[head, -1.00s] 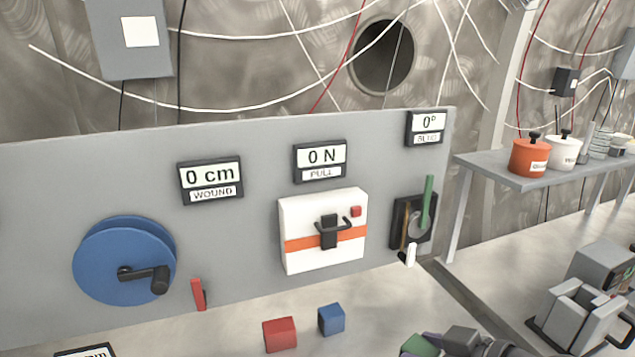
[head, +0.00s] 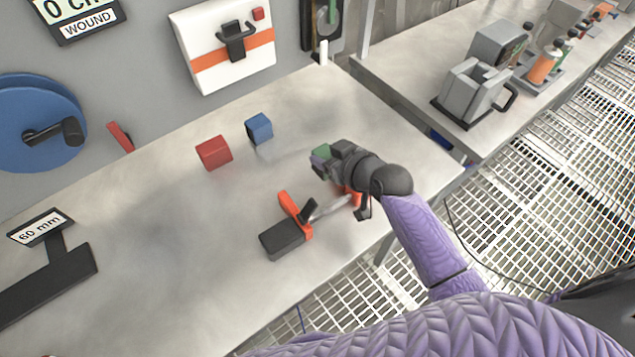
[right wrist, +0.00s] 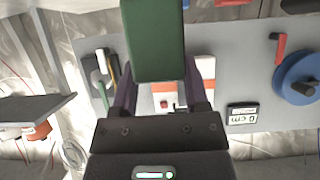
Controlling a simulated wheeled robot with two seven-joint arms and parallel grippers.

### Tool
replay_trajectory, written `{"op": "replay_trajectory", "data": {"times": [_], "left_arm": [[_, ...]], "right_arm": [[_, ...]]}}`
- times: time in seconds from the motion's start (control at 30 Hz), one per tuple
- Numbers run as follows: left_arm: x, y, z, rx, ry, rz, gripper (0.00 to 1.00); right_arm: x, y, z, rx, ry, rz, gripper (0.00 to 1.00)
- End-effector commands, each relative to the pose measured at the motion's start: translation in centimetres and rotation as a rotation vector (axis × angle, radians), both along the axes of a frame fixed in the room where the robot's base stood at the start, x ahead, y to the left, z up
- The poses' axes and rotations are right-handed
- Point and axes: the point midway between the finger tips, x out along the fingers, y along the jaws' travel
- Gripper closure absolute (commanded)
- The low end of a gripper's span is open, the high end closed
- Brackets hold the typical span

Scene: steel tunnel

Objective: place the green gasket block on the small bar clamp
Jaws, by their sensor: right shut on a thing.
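The green gasket block (head: 322,152) is held in my right gripper (head: 325,160), above the right part of the steel table. In the right wrist view the green block (right wrist: 154,40) fills the top middle, between the two dark fingers of my right gripper (right wrist: 158,85). The small bar clamp (head: 290,207) lies on the table just below and left of my right gripper. It has an orange jaw, a dark grey block at its left end and a metal bar; my right gripper and arm partly cover its right end. My left gripper is not in view.
A red block (head: 214,152) and a blue block (head: 259,129) stand on the table behind the clamp. A black 60 mm gauge (head: 45,262) is at left. A grey panel with a blue reel (head: 38,120) stands behind. Open table lies left of the clamp.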

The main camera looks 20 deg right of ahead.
Motion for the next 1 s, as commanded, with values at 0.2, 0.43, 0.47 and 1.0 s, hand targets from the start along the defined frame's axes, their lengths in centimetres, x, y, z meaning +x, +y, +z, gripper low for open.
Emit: {"op": "replay_trajectory", "data": {"times": [0.2, 0.43, 0.47, 1.0], "left_arm": [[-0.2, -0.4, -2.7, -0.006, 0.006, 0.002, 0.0], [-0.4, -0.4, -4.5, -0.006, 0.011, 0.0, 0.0], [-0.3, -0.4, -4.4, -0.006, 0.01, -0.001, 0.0], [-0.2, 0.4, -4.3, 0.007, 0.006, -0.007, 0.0]], "right_arm": [[0.0, 0.0, -4.8, 0.002, 0.002, 0.0, 1.0], [0.0, 0.0, -8.3, 0.001, 0.002, -0.001, 1.0], [0.0, 0.0, -8.2, 0.002, 0.001, -0.001, 1.0], [0.0, -0.1, -8.1, 0.001, -0.001, 0.0, 0.06]]}}
